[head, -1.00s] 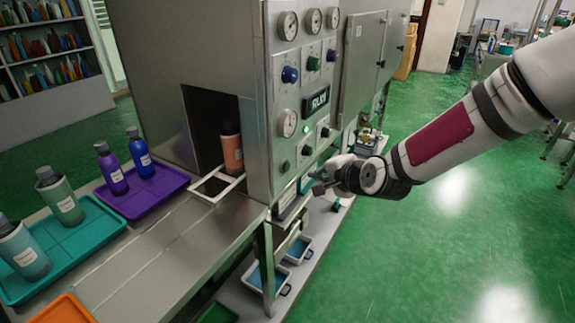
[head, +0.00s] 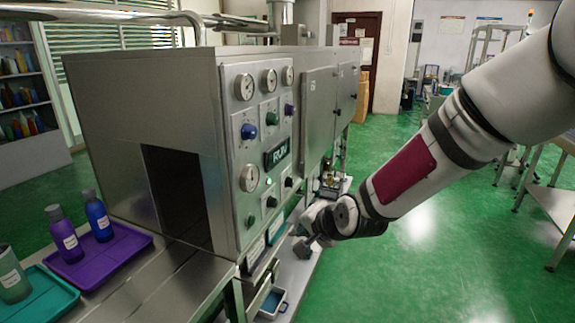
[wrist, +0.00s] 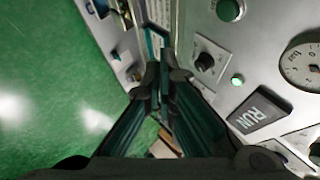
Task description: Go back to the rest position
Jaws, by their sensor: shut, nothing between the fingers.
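My gripper (head: 307,242) is at the end of my arm, in front of the right side of the steel machine (head: 135,110), below the control panel (head: 245,190). In the wrist view the dark fingers of my gripper (wrist: 158,78) come together, with nothing held between them. The RUN sign (wrist: 262,110), a black knob (wrist: 204,62) and a lit green button (wrist: 237,80) are to the right of the fingers in that view. The fingers look apart from the panel, though the exact gap is hard to tell.
The machine's tunnel opening (head: 178,195) is dark, with no bottle visible. A purple tray (head: 105,255) holds purple and blue bottles; a teal tray (head: 45,300) holds a green one. Green floor (head: 415,240) is open to the right. Tables stand at far right.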

